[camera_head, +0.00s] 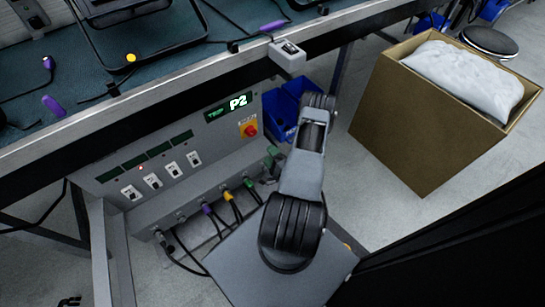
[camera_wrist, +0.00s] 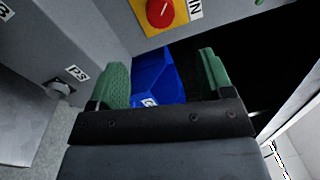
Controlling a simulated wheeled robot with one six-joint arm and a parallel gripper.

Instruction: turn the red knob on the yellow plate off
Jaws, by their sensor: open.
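The red knob (camera_head: 250,130) sits on a small yellow plate (camera_head: 241,123) at the right end of the grey power panel's front, below the bench. In the wrist view the knob (camera_wrist: 160,12) and the yellow plate (camera_wrist: 186,14) are at the top edge, partly cut off. My gripper (camera_wrist: 163,68) is open and empty, its two green fingers spread apart below the knob in that picture, not touching it. In the head view only a bit of a green finger (camera_head: 271,156) shows beside my arm.
The panel (camera_head: 160,150) has a display reading "TRIP P2", several white switches and plugged cables below. Blue bins (camera_head: 283,108) stand right of it. The bench edge (camera_head: 130,104) overhangs the panel. A cardboard box (camera_head: 425,120) holding a white bag stands on the floor at right.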

